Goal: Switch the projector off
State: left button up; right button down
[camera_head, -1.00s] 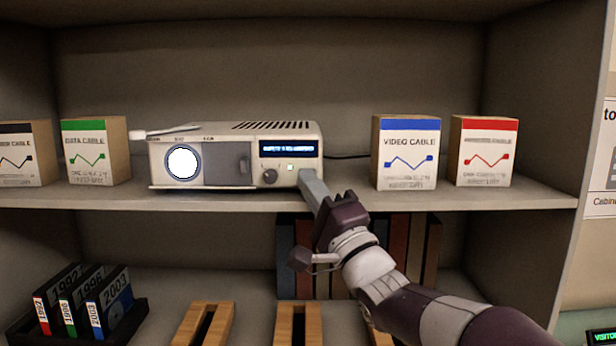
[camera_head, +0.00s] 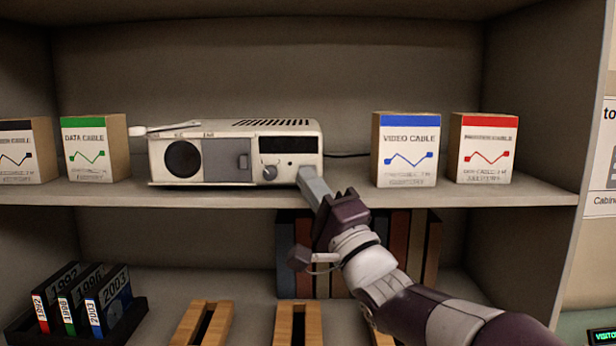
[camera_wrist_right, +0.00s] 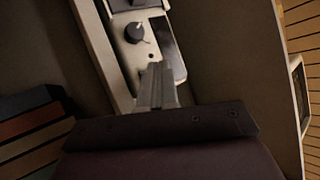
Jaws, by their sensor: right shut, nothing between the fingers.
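The projector (camera_head: 225,152) is a cream box on the upper shelf. Its round lens (camera_head: 183,159) is dark and its display (camera_head: 288,145) is black. A grey knob (camera_head: 270,173) sits on its front; the knob also shows in the right wrist view (camera_wrist_right: 138,32), with a small dark button (camera_wrist_right: 151,56) near it. My right gripper (camera_head: 304,173) is shut and empty, its fingertips at the lower right of the projector's front. In the right wrist view the closed fingers (camera_wrist_right: 156,70) lie just below the button; I cannot tell whether they touch. My left gripper is not in view.
A video cable box (camera_head: 406,150) and a red-topped box (camera_head: 483,149) stand right of the projector. A data cable box (camera_head: 93,150) stands left. The shelf edge (camera_head: 250,198) runs below. The lower shelf holds year-marked cases (camera_head: 108,300) and wooden racks (camera_head: 298,325).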

jog(key=s+b, duration=0.3)
jog(key=s, duration=0.3)
jog(key=shift+w, duration=0.1)
dwell(1.1)
